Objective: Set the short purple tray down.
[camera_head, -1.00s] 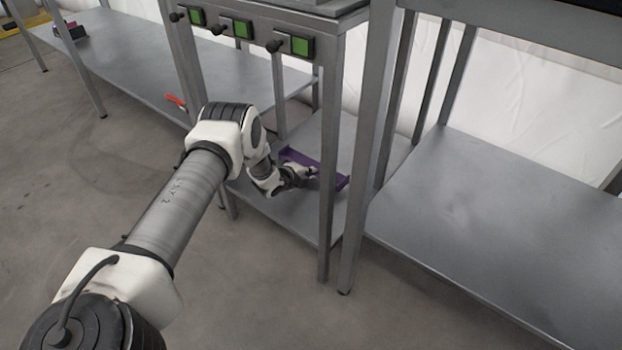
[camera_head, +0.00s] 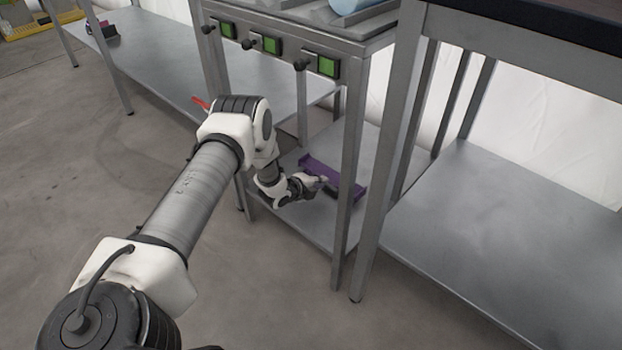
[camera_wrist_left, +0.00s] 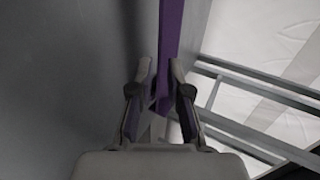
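The short purple tray (camera_head: 346,184) is at the lower shelf (camera_head: 300,226) of the narrow metal stand, partly behind a front post. Whether its underside touches the shelf is hard to tell. My left gripper (camera_head: 322,182) reaches in from the left to the tray's near long side. In the left wrist view the purple wall (camera_wrist_left: 169,30) runs between the two fingertips of the left gripper (camera_wrist_left: 161,72), which are closed in on either side of it. My right gripper is not in view.
The stand's front post (camera_head: 350,165) is just right of my left gripper. Green-faced buttons (camera_head: 328,67) with dark knobs are above. An empty low shelf (camera_head: 490,235) lies to the right. A long shelf (camera_head: 170,60) at the left holds a small dark-pink item (camera_head: 103,29).

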